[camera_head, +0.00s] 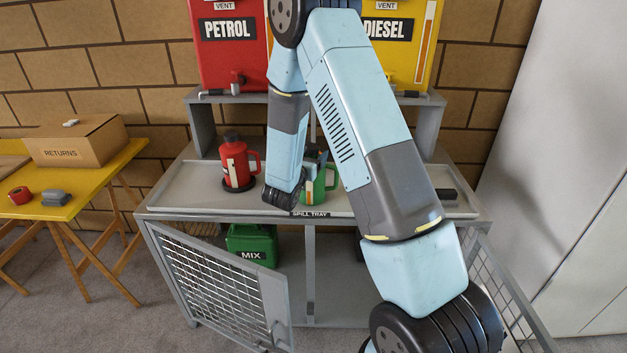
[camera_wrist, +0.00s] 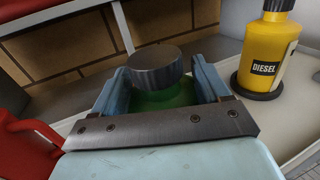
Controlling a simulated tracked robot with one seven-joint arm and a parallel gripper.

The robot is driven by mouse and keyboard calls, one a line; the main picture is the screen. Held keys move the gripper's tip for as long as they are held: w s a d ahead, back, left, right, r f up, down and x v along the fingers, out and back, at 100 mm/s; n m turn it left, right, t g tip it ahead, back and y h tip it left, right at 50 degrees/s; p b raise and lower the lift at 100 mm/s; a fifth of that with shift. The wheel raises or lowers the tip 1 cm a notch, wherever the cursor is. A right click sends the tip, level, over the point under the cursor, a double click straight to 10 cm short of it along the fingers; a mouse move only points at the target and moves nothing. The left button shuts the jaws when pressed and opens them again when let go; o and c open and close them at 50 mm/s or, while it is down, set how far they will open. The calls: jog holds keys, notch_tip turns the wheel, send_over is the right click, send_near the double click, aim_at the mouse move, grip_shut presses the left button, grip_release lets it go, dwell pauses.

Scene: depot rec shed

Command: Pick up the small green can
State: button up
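A green can (camera_head: 319,188) with a handle stands on the spill tray, partly hidden behind my arm in the head view. In the wrist view, the green can (camera_wrist: 163,99) shows from above with a dark round cap. My gripper (camera_wrist: 161,84) has one finger on each side of it, spread wide. I cannot make out whether the fingers touch its sides. A larger green can (camera_head: 251,245) marked MIX sits on the shelf below.
A red can (camera_head: 238,162) stands left on the grey spill tray (camera_head: 183,190). A yellow DIESEL can (camera_wrist: 268,50) stands right of my gripper. Red PETROL (camera_head: 228,55) and yellow DIESEL (camera_head: 408,50) tanks rise behind. A mesh door (camera_head: 222,285) hangs open. A yellow table (camera_head: 100,172) is left.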

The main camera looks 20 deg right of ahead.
jog(key=shift+s+f, duration=0.25)
jog(key=shift+f, duration=0.1)
grip_shut()
jog(key=shift+r, duration=0.15)
